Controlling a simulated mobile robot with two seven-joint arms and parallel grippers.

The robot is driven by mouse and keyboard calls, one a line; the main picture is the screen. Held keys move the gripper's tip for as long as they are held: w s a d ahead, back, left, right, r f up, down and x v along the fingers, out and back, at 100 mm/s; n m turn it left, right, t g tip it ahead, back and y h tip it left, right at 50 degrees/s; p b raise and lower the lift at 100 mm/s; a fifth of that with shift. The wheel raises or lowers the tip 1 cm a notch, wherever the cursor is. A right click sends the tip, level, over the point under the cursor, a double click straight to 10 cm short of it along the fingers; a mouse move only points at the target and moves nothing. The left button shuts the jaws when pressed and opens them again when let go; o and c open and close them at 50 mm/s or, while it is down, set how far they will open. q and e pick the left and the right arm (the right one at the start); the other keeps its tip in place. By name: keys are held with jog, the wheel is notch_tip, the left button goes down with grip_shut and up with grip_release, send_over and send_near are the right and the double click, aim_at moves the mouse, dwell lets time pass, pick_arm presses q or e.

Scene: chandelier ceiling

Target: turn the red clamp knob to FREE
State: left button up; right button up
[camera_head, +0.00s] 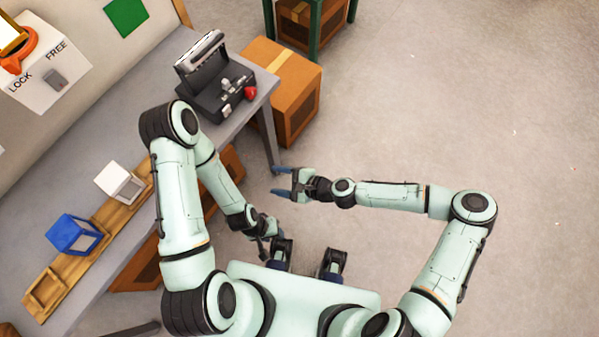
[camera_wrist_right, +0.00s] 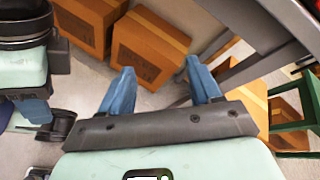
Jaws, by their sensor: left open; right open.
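A small red knob (camera_head: 249,93) sits on the right side of a black device (camera_head: 215,92) with a raised grey handle, at the far end of the grey table. A white panel (camera_head: 38,78) at the upper left carries the words LOCK and FREE and a grey block; an orange-red part (camera_head: 18,56) sits at its left, cut by the frame. I cannot tell which way the knob points. My right gripper (camera_head: 281,182) is open and empty beside the table, below the device; its blue fingers also show in the right wrist view (camera_wrist_right: 160,85). My left gripper (camera_head: 265,247) is open, low near my base, partly hidden.
The grey table (camera_head: 60,170) runs along the left. A wooden rack (camera_head: 100,232) on it holds a white cube (camera_head: 119,182) and a blue cube (camera_head: 75,234). A cardboard box (camera_head: 290,75) stands beyond the table. The floor at right is clear.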

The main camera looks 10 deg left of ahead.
pick_arm(q)
jog(key=shift+w+r+p, duration=0.2)
jog(key=shift+r+p, duration=0.2)
jog(key=shift+r, duration=0.1)
jog(key=shift+w+r+p, duration=0.15)
jog(key=shift+r+p, duration=0.25)
jog(key=shift+r, duration=0.05)
pick_arm(e)
jog(key=s+d+f+n+g+h, duration=0.2)
jog(key=s+d+f+n+h, duration=0.1)
jog(key=s+d+f, duration=0.3)
jog(key=shift+s+d+f+n+h, duration=0.4)
jog(key=shift+s+d+n, duration=0.2)
jog(key=shift+s+d, duration=0.4)
jog(key=shift+a, duration=0.15)
